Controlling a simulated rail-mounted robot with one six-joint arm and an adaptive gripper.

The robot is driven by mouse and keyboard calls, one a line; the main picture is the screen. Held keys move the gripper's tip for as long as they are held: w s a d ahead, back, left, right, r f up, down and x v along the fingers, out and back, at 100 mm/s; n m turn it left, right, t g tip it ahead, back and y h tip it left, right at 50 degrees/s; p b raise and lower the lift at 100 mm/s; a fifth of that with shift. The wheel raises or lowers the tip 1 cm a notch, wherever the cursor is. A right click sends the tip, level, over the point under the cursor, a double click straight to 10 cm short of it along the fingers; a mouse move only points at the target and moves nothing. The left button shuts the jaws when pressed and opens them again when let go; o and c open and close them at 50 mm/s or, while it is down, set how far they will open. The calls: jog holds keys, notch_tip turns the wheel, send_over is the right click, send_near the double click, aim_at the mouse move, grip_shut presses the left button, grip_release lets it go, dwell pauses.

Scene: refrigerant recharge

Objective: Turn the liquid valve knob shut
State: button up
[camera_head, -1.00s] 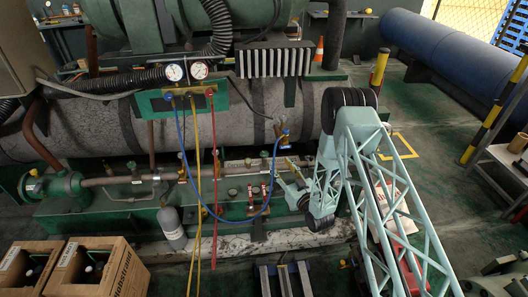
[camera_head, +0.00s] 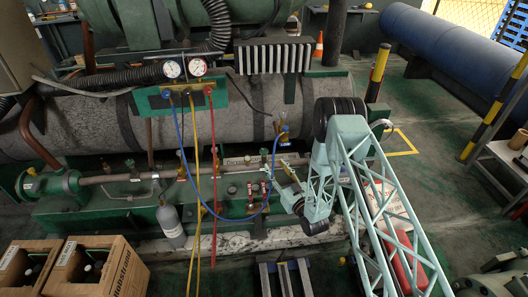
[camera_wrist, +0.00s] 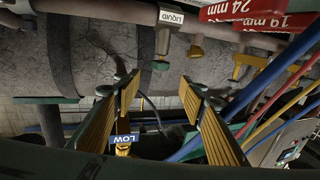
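The liquid valve (camera_wrist: 163,44) shows at the top middle of the wrist view, with a white LIQUID label (camera_wrist: 170,18) and a dark green knob (camera_wrist: 160,65). My gripper (camera_wrist: 160,88) has its two yellow-padded fingers spread apart, with nothing between the pads. The knob lies beyond the fingertips, and no contact shows. In the head view my gripper (camera_head: 284,166) points up and left at the pipework, near a small green knob (camera_head: 264,153) on the pipe. I cannot tell for sure that this is the liquid valve's knob.
Red 24 mm and 19 mm tags (camera_wrist: 240,10) and coloured hoses crowd the right. The blue hose (camera_head: 228,219) loops near my gripper in the head view.

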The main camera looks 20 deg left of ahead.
aim_at(266, 153)
jog(key=shift+b+x, duration=1.5)
jog(key=shift+x, duration=5.15)
jog(key=c, duration=0.9)
